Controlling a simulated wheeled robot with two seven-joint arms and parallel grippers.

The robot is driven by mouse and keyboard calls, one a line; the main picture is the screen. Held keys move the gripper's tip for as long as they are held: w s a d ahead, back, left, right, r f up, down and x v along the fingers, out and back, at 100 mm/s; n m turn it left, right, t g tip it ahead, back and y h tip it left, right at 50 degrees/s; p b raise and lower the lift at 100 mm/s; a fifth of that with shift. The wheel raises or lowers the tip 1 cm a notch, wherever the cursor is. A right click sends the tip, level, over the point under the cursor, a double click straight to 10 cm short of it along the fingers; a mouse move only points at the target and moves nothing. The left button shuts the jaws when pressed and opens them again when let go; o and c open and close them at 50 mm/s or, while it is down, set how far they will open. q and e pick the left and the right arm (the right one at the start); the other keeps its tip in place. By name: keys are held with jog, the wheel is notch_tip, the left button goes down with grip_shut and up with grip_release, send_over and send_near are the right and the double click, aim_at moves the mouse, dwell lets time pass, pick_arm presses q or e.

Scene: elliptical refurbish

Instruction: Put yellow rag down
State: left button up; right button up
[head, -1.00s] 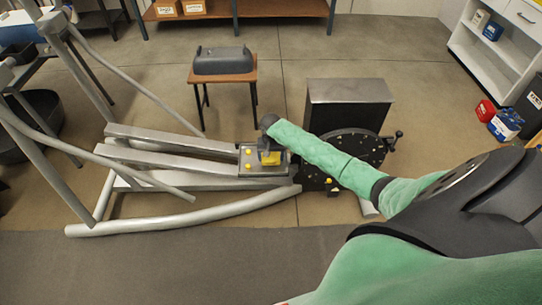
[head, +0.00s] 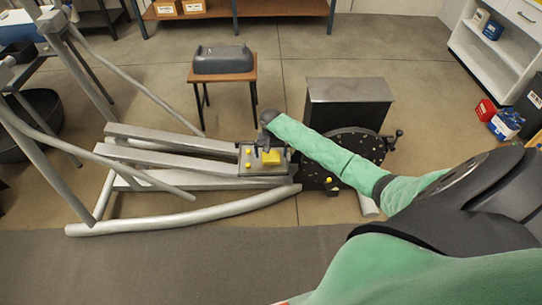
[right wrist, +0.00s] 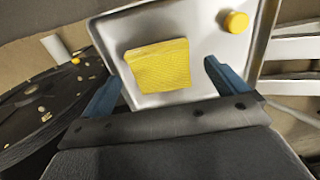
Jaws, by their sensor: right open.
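The yellow rag (head: 271,157) lies flat in a small grey metal tray (head: 258,171) on the elliptical machine's frame. In the right wrist view the rag (right wrist: 158,66) is a folded, textured square near the tray's edge (right wrist: 112,45). My right gripper (head: 263,142) is just above the rag, with its blue fingers (right wrist: 160,76) spread apart, one on each side of it, holding nothing. A round yellow piece (right wrist: 236,22) sits in the tray beside the rag. My left gripper is not in view.
The elliptical's grey rails (head: 170,143) run left from the tray. A dark disc with a crank (head: 352,148) and a grey housing (head: 348,92) stand to the right. A small wooden stool (head: 225,76) holds a grey cover behind. Floor space lies between them.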

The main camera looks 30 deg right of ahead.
aim_at(271, 157)
notch_tip(271, 157, up, 9)
jog(key=s+a+f+n+y, duration=0.1)
jog(key=s+a+f+n, duration=0.25)
jog(key=s+a, duration=0.7)
jog(key=s+a+f+n, duration=0.2)
jog(key=s+a+f, duration=0.2)
jog(key=s+a, duration=0.65)
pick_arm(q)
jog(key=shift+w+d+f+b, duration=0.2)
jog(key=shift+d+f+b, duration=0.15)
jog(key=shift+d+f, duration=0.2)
pick_arm(e)
jog(key=s+a+r+n+t, duration=0.1)
jog(key=s+a+r, duration=0.2)
jog(key=s, duration=0.3)
jog(key=s+a+r+n, duration=0.1)
jog(key=s+a+r, duration=0.1)
jog(key=s+a, duration=0.2)
jog(key=s+a+r+n+t+y, duration=0.1)
jog(key=s+a+r, duration=0.2)
jog(key=s, duration=0.6)
jog(key=shift+s+a+r+t, duration=0.25)
jog(key=shift+r+t, duration=0.05)
jog(key=shift+r, duration=0.05)
